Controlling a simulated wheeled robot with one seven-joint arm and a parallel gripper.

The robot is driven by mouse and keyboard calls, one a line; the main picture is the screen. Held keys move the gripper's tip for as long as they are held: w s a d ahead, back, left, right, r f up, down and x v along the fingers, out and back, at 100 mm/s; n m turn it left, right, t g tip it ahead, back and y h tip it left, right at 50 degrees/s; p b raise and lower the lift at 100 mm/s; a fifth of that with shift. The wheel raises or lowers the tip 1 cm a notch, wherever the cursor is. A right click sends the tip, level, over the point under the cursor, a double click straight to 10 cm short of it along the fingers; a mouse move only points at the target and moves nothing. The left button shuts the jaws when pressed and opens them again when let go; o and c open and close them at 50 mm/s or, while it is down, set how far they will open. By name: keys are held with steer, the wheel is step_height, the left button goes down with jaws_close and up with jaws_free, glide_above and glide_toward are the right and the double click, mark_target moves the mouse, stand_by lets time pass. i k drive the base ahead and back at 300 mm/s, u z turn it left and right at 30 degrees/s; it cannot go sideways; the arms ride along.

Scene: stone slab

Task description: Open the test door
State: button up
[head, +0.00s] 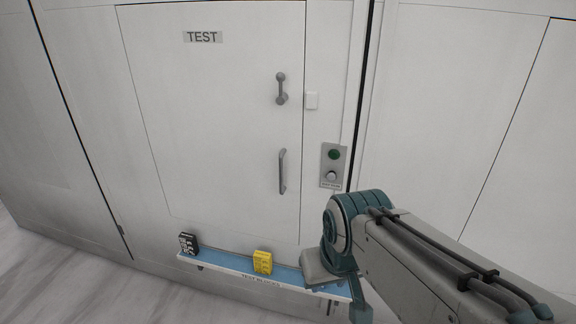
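The test door (215,120) is a white panel with a grey TEST label (202,37) near its top. It looks shut, flush with the white wall. My gripper end (340,280) is at the lower right, in front of the shelf and below and right of the pull handle, apart from both handles in the picture. Its fingers cannot be made out clearly, so I cannot tell whether it is open.
A control plate (323,181) with a green button (334,154) and grey knob (331,176) is right of the door. Below, a blue shelf (222,260) holds a black item (188,244) and a yellow item (262,262).

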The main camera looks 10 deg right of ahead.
mark_target(226, 155)
steer(key=z, duration=0.7)
steer(key=i, duration=0.85)
steer(key=z, duration=0.05)
